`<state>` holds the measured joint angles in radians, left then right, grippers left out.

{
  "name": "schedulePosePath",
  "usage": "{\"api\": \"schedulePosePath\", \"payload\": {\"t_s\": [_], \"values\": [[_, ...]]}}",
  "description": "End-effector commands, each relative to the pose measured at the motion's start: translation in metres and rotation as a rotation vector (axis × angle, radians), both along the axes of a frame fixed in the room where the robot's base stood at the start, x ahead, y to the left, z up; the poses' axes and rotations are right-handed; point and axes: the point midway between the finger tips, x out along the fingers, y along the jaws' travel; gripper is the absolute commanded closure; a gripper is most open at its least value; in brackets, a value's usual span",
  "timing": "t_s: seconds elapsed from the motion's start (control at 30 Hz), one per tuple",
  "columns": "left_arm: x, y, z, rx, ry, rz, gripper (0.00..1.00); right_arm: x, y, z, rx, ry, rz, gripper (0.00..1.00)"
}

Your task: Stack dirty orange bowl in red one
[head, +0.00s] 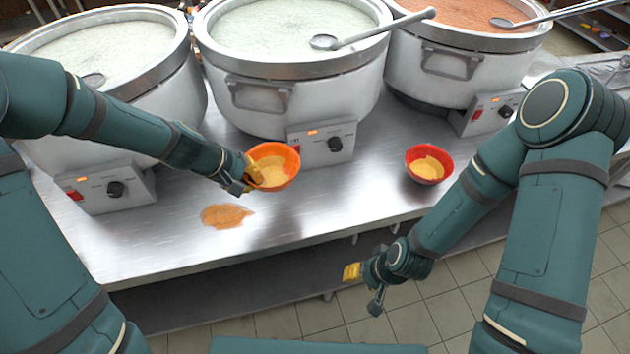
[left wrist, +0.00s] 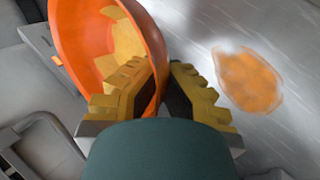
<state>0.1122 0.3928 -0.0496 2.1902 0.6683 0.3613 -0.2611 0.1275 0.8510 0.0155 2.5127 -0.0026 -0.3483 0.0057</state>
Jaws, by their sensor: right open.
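The orange bowl (head: 287,159), with yellowish food residue inside, is at my left gripper (head: 252,175), in front of the middle pot. In the left wrist view my left gripper (left wrist: 162,82) has its yellow fingers on either side of the wall of the orange bowl (left wrist: 70,35), one finger inside it. They are closed on the rim. The red bowl (head: 413,154), also with residue inside, stands on the steel counter to the right. My right gripper (head: 362,285) is open and empty, in front of the counter's edge and away from both bowls.
Three large stockpots (head: 300,100) with control boxes line the back of the steel counter (head: 330,205). An orange-brown spill (head: 226,216) lies on the counter, left of the orange bowl; it also shows in the left wrist view (left wrist: 247,80). The counter between the bowls is clear.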

Motion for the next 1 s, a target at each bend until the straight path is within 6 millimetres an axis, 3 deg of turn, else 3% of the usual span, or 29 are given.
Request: {"api": "schedulePosePath", "payload": {"t_s": [0.13, 0.4, 0.63, 0.83, 1.0], "values": [[0.0, 0.0, -0.012, -0.001, 0.003, 0.001, 1.0, 0.001, 0.0, -0.006, 0.0, -0.002, 0.0, 0.53], [0.0, 0.0, -0.058, 0.0, 0.003, -0.002, 1.0, 0.004, 0.0, -0.026, -0.002, -0.011, -0.002, 0.53], [0.0, 0.0, -0.073, 0.0, 0.001, -0.002, 1.0, 0.006, -0.001, -0.032, -0.003, -0.014, -0.004, 0.53], [0.0, 0.0, -0.1, 0.0, 0.002, -0.001, 1.0, 0.008, -0.001, -0.045, -0.004, -0.02, -0.005, 0.53], [0.0, 0.0, -0.101, 0.001, -0.001, -0.004, 1.0, 0.009, -0.001, -0.044, -0.004, -0.02, -0.005, 0.53]]}}
